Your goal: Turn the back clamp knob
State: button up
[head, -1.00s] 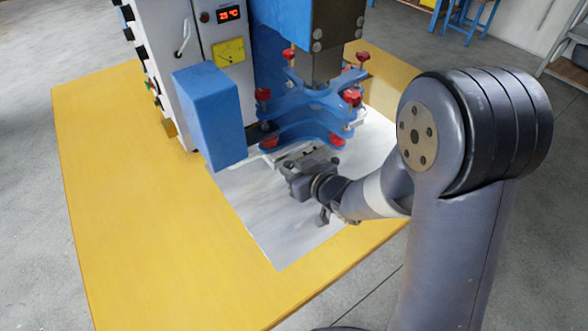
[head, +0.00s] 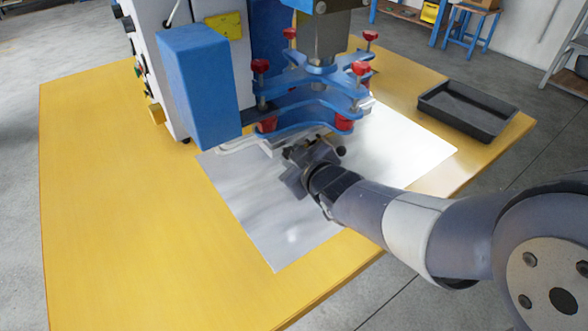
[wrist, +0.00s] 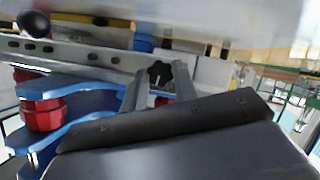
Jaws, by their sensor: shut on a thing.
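A black star-shaped clamp knob (wrist: 160,73) shows in the wrist view between the two fingertips of my gripper (wrist: 160,80). The gripper is shut on this knob. In the head view my gripper (head: 298,153) is low in front of the blue machine, under its lower blue plate (head: 295,123), and it hides the knob there. A round black ball knob (wrist: 33,24) sits apart from the fingers in the wrist view, and it shows right of the gripper in the head view (head: 341,151). I cannot tell how far the held knob is turned.
Blue plates with several red knobs (head: 360,69) hang just above my gripper. A blue box (head: 203,90) juts out at left. A pale sheet (head: 280,220) covers part of the yellow table (head: 110,190). An empty dark tray (head: 430,103) stands at right.

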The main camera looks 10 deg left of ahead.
jog(key=shift+n+b, duration=0.4)
jog(key=shift+b, duration=0.7)
jog(key=o, duration=1)
jog(key=shift+c, duration=0.2)
jog(key=shift+s, duration=0.15)
jog(key=p+v, duration=0.4)
jog(key=v, duration=0.6)
jog(key=shift+s, duration=0.35)
jog(key=shift+w, duration=0.1)
